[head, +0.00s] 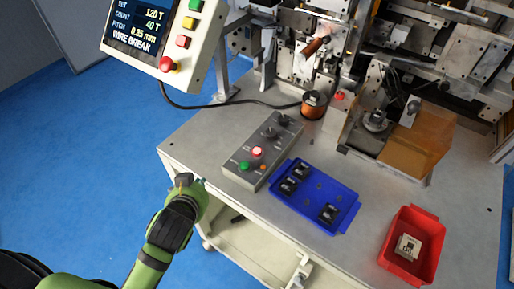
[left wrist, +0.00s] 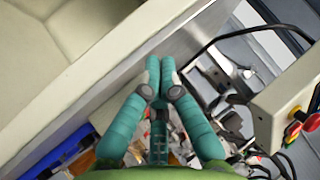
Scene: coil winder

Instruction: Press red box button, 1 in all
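A grey control box (head: 263,148) lies on the table near its front left edge. On its top are a lit red button (head: 257,152), a green button (head: 244,166), a small orange lamp and dark knobs. My left gripper (head: 188,180) is at the table's left corner, left of the box and apart from the red button. In the left wrist view its teal fingers (left wrist: 160,66) lie side by side with their tips together, shut with nothing seen between them. I cannot make out the red box button in that view. My right gripper is not in view.
A hanging panel (head: 199,50) with a screen and its own red mushroom button (head: 167,64) stands at upper left. A blue tray (head: 284,209) with black parts lies right of the box, a red bin (head: 398,268) further right. Winder machinery fills the back.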

